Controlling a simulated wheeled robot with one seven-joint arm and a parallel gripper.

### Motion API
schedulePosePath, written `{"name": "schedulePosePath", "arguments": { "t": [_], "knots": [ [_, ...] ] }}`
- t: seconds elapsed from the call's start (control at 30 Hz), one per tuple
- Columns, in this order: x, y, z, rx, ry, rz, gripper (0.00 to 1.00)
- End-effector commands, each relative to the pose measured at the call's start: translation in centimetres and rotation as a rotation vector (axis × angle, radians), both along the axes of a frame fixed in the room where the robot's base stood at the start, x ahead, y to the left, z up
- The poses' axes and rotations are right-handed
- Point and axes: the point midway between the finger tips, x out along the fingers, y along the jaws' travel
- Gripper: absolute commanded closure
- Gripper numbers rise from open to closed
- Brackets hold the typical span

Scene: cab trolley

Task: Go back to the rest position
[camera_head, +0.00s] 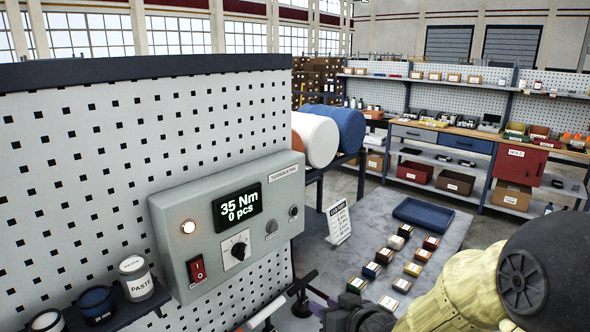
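My arm comes in from the right edge in a yellow sleeve and reaches toward the bottom middle. The dark end of it, where my gripper (345,314) seems to be, is cut off by the bottom edge. Its fingers do not show clearly, so I cannot tell whether it is open or holds anything. It is to the lower right of the grey control box (237,218) on the pegboard, apart from it in the picture. The box's display (238,207) reads "35 Nm 0 pcs". Its round lamp (188,227) glows, and a red rocker switch (196,269) is below.
A grey table (375,232) holds several small colored boxes, a blue tray (423,214) and a sign (338,222). Cans, one labeled paste (136,279), stand on a shelf at lower left. A rack with drums and a long workbench are behind.

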Motion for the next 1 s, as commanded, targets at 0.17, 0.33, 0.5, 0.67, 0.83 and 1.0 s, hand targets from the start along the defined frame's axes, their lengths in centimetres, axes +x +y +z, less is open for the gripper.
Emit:
{"name": "schedulePosePath", "arguments": {
  "t": [0.17, 0.33, 0.5, 0.67, 0.83, 1.0],
  "knots": [
    [-1.4, -3.8, -3.2, -0.204, 0.181, -0.142, 0.67],
    [-4.5, -6.9, -5.3, -0.332, 0.383, -0.248, 0.67],
    [-8.9, -8.5, -6.4, -0.391, 0.607, -0.311, 0.67],
    [-12.5, -8.6, -6.7, -0.391, 0.778, -0.32, 0.67],
    [-13.8, -8.3, -6.8, -0.385, 0.838, -0.314, 0.67],
    [-13.8, -8.3, -6.8, -0.385, 0.837, -0.315, 0.67]
  ]
}}
